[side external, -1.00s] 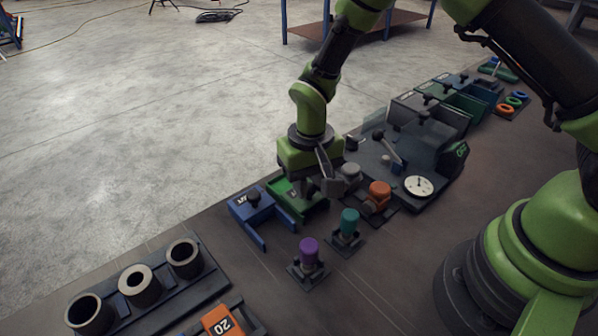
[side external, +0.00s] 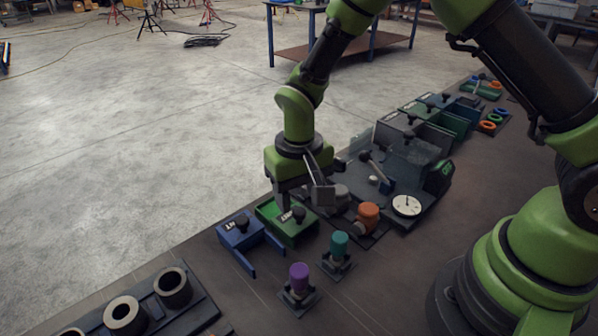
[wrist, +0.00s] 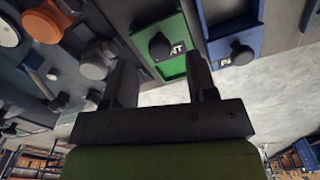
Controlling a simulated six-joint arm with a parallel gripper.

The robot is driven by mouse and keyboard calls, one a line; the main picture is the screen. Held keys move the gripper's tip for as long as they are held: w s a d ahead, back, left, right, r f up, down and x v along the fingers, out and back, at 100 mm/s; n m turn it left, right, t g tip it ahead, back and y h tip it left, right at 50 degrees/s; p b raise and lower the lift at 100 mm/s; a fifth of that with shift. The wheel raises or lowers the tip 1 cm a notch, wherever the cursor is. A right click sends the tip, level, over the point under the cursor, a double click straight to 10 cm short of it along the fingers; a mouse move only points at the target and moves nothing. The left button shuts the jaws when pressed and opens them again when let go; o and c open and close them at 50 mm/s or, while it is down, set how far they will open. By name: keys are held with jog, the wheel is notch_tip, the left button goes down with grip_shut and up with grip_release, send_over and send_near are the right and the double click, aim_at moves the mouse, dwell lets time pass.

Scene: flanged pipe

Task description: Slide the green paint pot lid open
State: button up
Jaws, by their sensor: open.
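The green paint pot (side external: 293,234) sits on the table beside a blue pot (side external: 238,233). Its lid bears a black knob (side external: 299,213) and a white-lettered label. I cannot tell how far the lid covers the pot. In the wrist view the green pot (wrist: 172,68) is at top centre, with its knob (wrist: 160,46) between the lines of my fingers. My gripper (side external: 299,201) is above the green pot, pointing down. It is open and empty, with its two fingers apart in the wrist view (wrist: 160,72). The knob appears clear of the fingers.
An orange knob (side external: 368,214), a teal knob (side external: 339,243) and a purple knob (side external: 299,276) stand nearby. A panel with a white dial (side external: 407,206) is to the right. Dark ring-shaped pipes (side external: 173,287) are at lower left. Open floor lies beyond the table edge.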

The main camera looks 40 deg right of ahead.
notch_tip(320, 180, up, 7)
jog(key=shift+r, duration=0.1)
dwell(0.4)
jog(key=shift+r, duration=0.4)
jog(key=shift+r, duration=0.1)
notch_tip(320, 180, up, 10)
jog(key=r+t+y, duration=0.1)
jog(key=t, duration=0.2)
send_over(299, 210)
jog(key=s+d, duration=0.3)
jog(key=s, duration=0.3)
jog(key=s+d+r+t, duration=0.1)
jog(key=s+r+t, duration=0.1)
jog(key=s, duration=0.3)
jog(key=s+d+r+m+t+y, duration=0.1)
jog(key=s+r+t, duration=0.1)
jog(key=s, duration=0.4)
jog(key=shift+s+d, duration=0.25)
jog(key=shift+d, duration=0.1)
